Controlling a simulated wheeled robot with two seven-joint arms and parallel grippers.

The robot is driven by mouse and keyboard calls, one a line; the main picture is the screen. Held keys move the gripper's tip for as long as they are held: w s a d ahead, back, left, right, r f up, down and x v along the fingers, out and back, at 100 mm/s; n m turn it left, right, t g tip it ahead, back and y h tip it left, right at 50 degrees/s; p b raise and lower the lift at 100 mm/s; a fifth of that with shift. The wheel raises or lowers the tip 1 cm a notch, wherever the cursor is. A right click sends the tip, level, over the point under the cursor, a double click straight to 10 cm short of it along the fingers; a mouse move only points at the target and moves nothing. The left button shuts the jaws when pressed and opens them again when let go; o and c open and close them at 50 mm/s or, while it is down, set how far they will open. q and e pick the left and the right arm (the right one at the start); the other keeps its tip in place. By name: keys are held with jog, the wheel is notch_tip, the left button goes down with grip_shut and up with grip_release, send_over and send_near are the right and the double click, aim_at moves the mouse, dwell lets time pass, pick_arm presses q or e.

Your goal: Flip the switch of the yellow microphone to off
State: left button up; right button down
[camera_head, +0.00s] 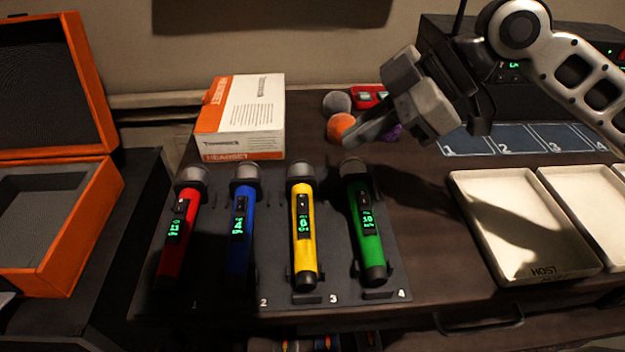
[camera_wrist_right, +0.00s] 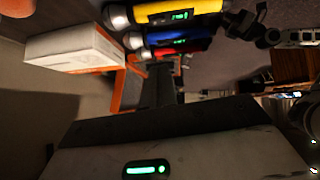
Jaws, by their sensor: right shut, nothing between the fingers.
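The yellow microphone (camera_head: 304,232) lies in slot 3 of a dark rack (camera_head: 336,286), its grey head toward the back. A small dark switch panel (camera_head: 303,201) sits on it above a lit green display. I cannot read the switch's position. The yellow microphone also shows at the top of the right wrist view (camera_wrist_right: 165,12), partly cut off. My right gripper (camera_head: 354,140) is shut and empty, in the air behind and to the right of the yellow microphone's head, apart from it. My left gripper is not clearly in view.
Red (camera_head: 178,230), blue (camera_head: 241,230) and green (camera_head: 367,230) microphones lie in the same rack. A headset box (camera_head: 243,105) and foam balls, one orange (camera_head: 342,127), stand behind. An orange case (camera_head: 85,225) is open at left. Pale trays (camera_head: 505,205) lie at right.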

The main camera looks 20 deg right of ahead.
send_over(302, 200)
jog(key=d, duration=0.1)
jog(key=f, duration=0.6)
jog(key=shift+s+d+f+b, duration=0.15)
jog(key=shift+s+d+b, duration=0.05)
jog(key=shift+s+b, duration=0.1)
notch_tip(302, 200, down, 3)
jog(key=shift+w+d+r, duration=0.15)
jog(key=shift+r, duration=0.05)
jog(key=shift+w+f+b, duration=0.1)
jog(key=shift+f+b, duration=0.25)
jog(key=shift+f, duration=0.25)
pick_arm(q)
jog(key=shift+w, duration=0.25)
